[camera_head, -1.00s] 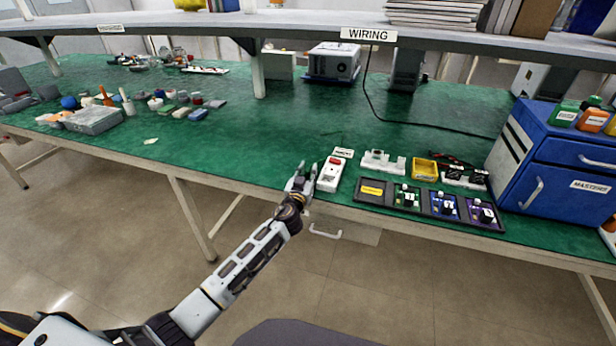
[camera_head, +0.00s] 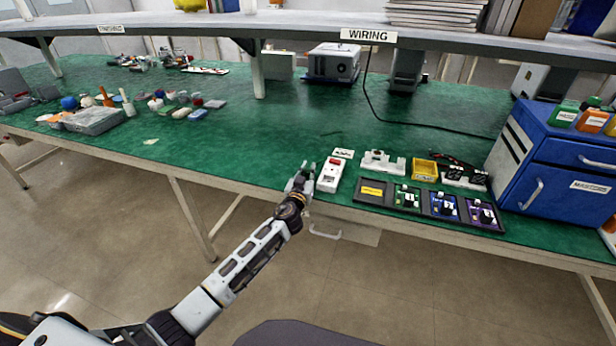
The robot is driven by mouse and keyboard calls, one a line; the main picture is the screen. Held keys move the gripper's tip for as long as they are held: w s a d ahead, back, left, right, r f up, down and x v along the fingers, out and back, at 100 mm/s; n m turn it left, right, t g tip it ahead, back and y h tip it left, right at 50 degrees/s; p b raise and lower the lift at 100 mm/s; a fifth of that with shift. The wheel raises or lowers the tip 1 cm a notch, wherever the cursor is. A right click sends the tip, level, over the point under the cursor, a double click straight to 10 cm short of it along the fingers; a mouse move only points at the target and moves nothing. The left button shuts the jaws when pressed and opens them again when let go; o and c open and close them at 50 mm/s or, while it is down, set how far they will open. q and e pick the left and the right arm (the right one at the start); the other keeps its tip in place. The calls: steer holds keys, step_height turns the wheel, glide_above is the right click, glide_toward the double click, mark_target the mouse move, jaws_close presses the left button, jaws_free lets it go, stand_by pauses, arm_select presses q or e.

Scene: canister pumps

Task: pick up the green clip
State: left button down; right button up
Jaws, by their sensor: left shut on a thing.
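My left gripper (camera_head: 304,174) is at the front edge of the green bench, just left of the white box with a red switch. Its fingers are closed together on a small thing at the tips, most likely the green clip. The clip's shape is hidden by the fingers and hard to tell from the green bench top. No other loose green clip can be made out. My right gripper is not in view.
The white switch box (camera_head: 331,174) stands close to the gripper's right. Further right are a white rack (camera_head: 383,162), a yellow bin (camera_head: 424,170), a dark module panel (camera_head: 372,200) and a blue drawer cabinet (camera_head: 540,160).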

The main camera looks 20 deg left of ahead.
mark_target(308, 170)
arm_select(q)
steer(key=shift+r, duration=0.1)
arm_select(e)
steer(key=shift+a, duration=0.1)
arm_select(q)
steer(key=shift+r, duration=0.6)
step_height(308, 170, up, 8)
steer(key=p, duration=0.2)
steer(key=shift+f+p, duration=0.25)
steer(key=shift+p, duration=0.1)
steer(key=shift+r, duration=0.55)
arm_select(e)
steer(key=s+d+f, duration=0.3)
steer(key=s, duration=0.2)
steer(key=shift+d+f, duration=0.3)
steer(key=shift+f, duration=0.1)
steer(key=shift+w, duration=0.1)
